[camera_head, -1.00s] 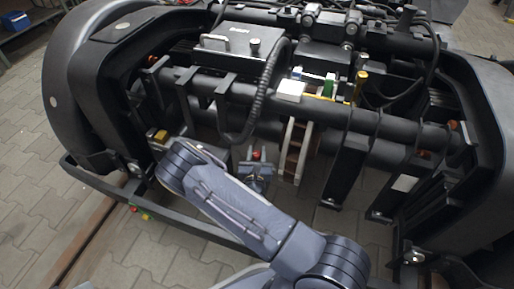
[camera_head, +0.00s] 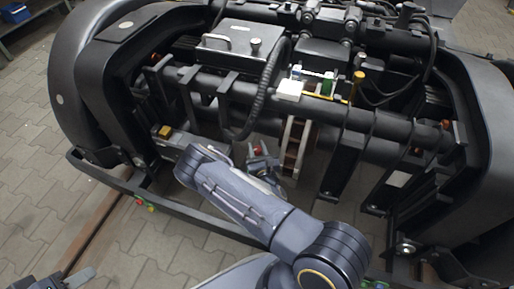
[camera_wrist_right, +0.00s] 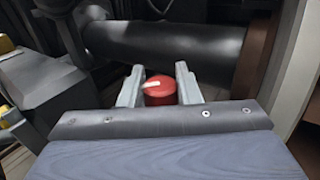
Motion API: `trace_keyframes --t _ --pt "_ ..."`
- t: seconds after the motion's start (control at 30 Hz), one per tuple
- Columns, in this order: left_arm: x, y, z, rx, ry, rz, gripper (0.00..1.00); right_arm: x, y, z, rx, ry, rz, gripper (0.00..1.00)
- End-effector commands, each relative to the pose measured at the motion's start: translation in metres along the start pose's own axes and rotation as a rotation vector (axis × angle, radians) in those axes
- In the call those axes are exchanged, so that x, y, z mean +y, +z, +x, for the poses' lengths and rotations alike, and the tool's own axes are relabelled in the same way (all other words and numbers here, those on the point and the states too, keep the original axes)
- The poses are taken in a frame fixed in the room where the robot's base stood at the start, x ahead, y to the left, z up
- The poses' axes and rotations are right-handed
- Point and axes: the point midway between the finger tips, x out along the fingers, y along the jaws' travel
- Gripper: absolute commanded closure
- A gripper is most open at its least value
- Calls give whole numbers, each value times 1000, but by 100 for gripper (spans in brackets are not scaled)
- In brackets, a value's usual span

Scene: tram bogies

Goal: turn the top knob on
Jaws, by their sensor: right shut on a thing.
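A red knob (camera_wrist_right: 161,90) with a short white mark sits between the two grey fingers of my right gripper (camera_wrist_right: 160,88) in the right wrist view. The white mark lies nearly level, on the knob's left upper side. The fingers are shut on the knob from both sides. In the head view my right gripper (camera_head: 262,164) is inside the bogie's open middle, beside a small red spot that looks like the same knob (camera_head: 257,150). What the knob is mounted on is hidden. My left gripper (camera_head: 78,278) shows only partly at the bottom left corner, away from the bogie; its opening is unclear.
The black bogie frame (camera_head: 118,75) surrounds my right forearm. A thick tube (camera_head: 340,115) crosses above the gripper, and a brown-and-cream upright part (camera_head: 292,148) stands just right of it. Paved floor at the left is free.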

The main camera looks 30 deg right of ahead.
Motion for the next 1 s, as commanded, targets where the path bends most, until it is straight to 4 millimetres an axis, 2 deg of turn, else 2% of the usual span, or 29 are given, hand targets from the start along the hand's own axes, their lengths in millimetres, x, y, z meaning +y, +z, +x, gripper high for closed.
trace_keyframes --t 0.07,0.1,0.27,0.6,1.0 --pt "0 0 0 0 0 0 64 0 0 0 -1 -1 0 93" --pt "0 0 0 0 0 0 64 0 0 0 -1 -1 0 67" --pt "0 0 0 0 0 0 64 0 0 0 -1 -1 0 48" --pt "1 -1 -2 0 0 0 64 0 1 -5 0 -2 0 48" --pt "9 -10 -19 0 0 0 64 0 1 -67 2 -1 0 48"
